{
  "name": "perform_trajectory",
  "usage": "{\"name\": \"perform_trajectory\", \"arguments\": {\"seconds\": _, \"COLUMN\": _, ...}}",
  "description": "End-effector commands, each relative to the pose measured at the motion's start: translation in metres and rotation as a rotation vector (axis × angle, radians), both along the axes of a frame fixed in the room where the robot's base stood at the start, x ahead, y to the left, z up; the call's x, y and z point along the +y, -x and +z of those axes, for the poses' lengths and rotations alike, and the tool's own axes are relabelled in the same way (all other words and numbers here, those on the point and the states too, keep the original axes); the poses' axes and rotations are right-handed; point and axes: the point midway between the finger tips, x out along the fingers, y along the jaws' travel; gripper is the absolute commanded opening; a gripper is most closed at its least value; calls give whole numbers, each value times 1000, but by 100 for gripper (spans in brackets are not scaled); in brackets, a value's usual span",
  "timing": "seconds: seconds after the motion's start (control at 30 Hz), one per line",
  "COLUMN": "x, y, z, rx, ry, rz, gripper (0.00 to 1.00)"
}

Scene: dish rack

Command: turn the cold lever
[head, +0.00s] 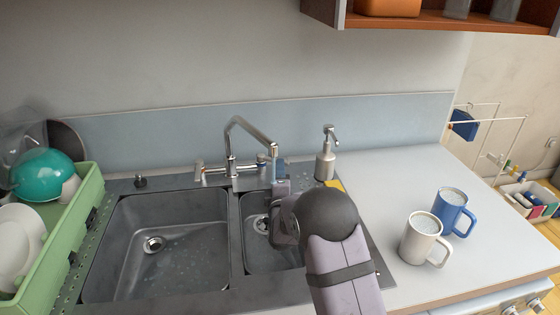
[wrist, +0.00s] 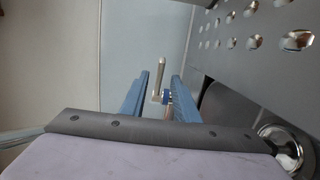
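The chrome tap (head: 231,158) stands behind the double sink, its spout arching to the right. Its left lever (head: 198,170) shows in the head view; the right side is partly covered by my gripper (head: 280,172). In the wrist view a metal lever (wrist: 160,76) with a blue collar (wrist: 167,97), which looks like the cold one, lies between the two blue fingers of my gripper (wrist: 161,75). The fingers are apart, with gaps beside the lever, so the gripper is open. I cannot tell how deep the lever is between the fingertips.
A soap dispenser (head: 326,158) stands right of my gripper, near a yellow sponge (head: 334,185). A white mug (head: 418,240) and a blue mug (head: 449,212) stand on the right counter. A green dish rack (head: 62,235) is at left. The left basin (head: 165,265) is empty.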

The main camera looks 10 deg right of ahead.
Motion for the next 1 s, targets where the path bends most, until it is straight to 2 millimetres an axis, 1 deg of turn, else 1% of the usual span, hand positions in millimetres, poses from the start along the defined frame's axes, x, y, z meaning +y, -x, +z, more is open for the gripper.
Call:
{"name": "perform_trajectory", "arguments": {"seconds": 0.3, "x": -6, "y": -36, "z": 1, "rx": 0, "ry": 0, "rz": 0, "gripper": 28}}
{"name": "perform_trajectory", "arguments": {"seconds": 0.5, "x": -8, "y": -51, "z": 0, "rx": 1, "ry": 0, "rz": 0, "gripper": 28}}
{"name": "perform_trajectory", "arguments": {"seconds": 0.7, "x": -9, "y": -57, "z": 0, "rx": 1, "ry": 1, "rz": 0, "gripper": 28}}
{"name": "perform_trajectory", "arguments": {"seconds": 0.97, "x": -9, "y": -57, "z": 0, "rx": 1, "ry": 0, "rz": 0, "gripper": 28}}
{"name": "perform_trajectory", "arguments": {"seconds": 1.0, "x": -9, "y": -57, "z": 0, "rx": 1, "ry": 0, "rz": 0, "gripper": 19}}
